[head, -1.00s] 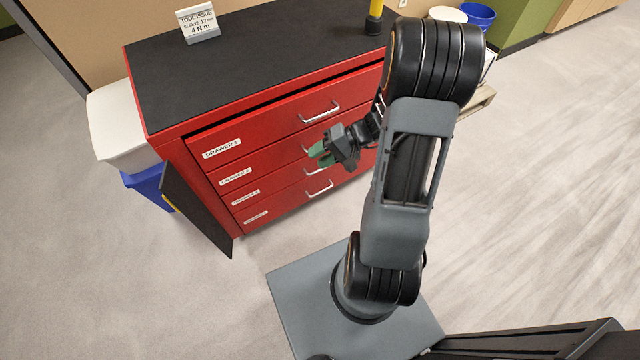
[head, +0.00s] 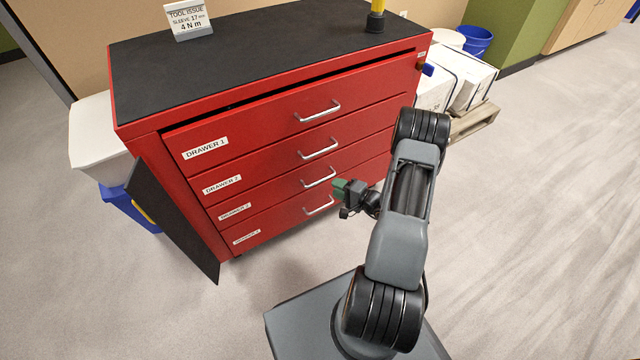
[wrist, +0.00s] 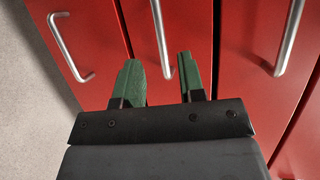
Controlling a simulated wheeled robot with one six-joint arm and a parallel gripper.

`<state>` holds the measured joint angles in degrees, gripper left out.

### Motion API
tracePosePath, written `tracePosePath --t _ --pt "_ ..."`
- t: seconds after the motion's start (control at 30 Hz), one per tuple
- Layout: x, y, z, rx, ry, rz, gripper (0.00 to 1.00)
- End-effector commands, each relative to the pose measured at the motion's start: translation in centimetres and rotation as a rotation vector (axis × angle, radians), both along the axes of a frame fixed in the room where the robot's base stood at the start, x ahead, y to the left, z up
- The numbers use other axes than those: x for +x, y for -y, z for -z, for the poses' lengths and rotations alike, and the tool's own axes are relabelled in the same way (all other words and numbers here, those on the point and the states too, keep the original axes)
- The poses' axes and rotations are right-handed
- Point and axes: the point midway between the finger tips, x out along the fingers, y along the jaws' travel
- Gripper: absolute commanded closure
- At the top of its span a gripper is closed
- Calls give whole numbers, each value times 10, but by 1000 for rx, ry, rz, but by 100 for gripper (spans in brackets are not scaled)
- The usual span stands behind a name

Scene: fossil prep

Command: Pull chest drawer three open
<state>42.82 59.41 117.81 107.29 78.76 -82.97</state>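The red chest (head: 150,150) has its drawers stacked, all looking shut, with silver bar handles and white labels. Drawer three (head: 270,197) is third from the top; its label is too small to read clearly. Its handle (head: 319,178) is just left of my gripper (head: 340,189) in the head view. My gripper is open, with green fingers. In the wrist view, the drawer-three handle (wrist: 158,30) runs down between the fingertips of my gripper (wrist: 160,64). The drawer-four handle (wrist: 68,45) is at left and the drawer-two handle (wrist: 291,38) at right. I see no contact.
A dark panel (head: 172,220) stands at the chest's left side, by a white bin (head: 98,140) and a blue bin (head: 130,208). White boxes (head: 470,80) on a pallet stand at the right. The floor before the chest is clear.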

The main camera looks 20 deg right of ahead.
Motion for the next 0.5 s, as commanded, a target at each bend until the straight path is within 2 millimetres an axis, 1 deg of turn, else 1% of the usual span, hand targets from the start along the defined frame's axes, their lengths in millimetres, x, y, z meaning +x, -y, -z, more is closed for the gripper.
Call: tracePosePath --t 0.03,0.2,0.4,0.5 --pt "9 -6 4 -2 1 -5 64" --pt "35 -20 9 0 2 -4 64" --pt "55 -31 12 -1 2 -3 64" --pt "60 -34 13 1 1 -1 64"
